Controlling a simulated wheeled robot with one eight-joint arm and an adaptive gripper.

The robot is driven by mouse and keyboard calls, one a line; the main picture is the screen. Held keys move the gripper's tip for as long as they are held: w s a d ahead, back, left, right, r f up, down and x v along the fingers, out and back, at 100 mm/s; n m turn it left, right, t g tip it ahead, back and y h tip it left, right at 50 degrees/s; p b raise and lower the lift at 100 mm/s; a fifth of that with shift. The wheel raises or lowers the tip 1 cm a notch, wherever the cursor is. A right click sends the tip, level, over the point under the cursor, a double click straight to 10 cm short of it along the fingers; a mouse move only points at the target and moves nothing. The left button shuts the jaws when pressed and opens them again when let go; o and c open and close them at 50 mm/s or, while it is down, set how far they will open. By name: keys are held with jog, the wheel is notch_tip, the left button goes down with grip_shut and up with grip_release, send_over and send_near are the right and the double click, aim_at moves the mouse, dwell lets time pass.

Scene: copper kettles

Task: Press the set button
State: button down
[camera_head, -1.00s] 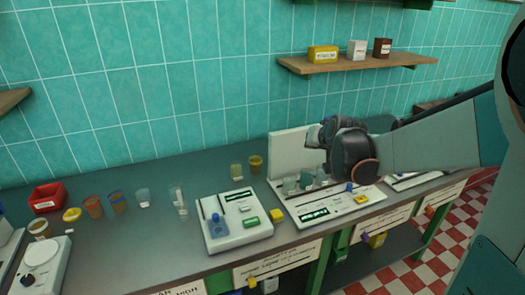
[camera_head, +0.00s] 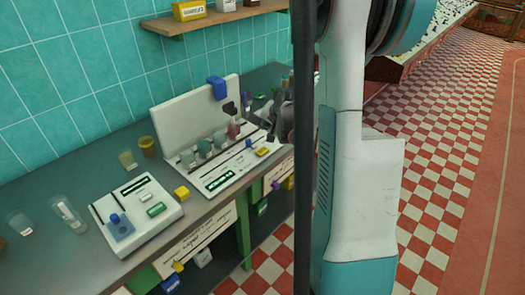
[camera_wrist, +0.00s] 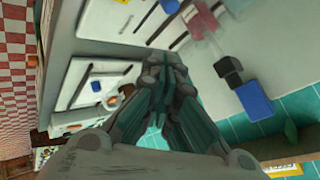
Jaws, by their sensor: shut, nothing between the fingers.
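My gripper (camera_wrist: 167,72) is shut and empty in the wrist view, its fingers over the edge of a white panel. In the head view it (camera_head: 283,118) is partly hidden behind my own column, near the right end of the white bench device (camera_head: 172,138). That device has a green display (camera_head: 219,180) and a small yellow block or button (camera_head: 261,152). A smaller white device (camera_head: 158,229) to its left has a green key (camera_head: 156,209). I cannot read which control is the set button. The wrist view shows a small orange round part (camera_wrist: 112,103) on a white panel.
Several small cups stand in the large device. A blue clip-like block (camera_head: 216,87) is on the back panel's top edge. A shelf (camera_head: 205,20) with boxes hangs above. Checkered floor (camera_head: 430,130) is open to the right.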

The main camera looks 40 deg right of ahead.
aim_at(265, 150)
jog(key=shift+f, duration=0.1)
notch_tip(265, 150, down, 9)
jog(key=b, duration=0.6)
dwell(1.3)
jog(key=shift+f+b, duration=0.25)
jog(key=shift+b, duration=0.35)
jog(key=shift+f+b, duration=0.4)
jog(key=shift+f, duration=0.05)
dwell(0.5)
jog(key=shift+r, duration=0.1)
jog(key=shift+r+p, duration=0.6)
jog(key=shift+r, duration=0.2)
jog(key=shift+r, duration=0.1)
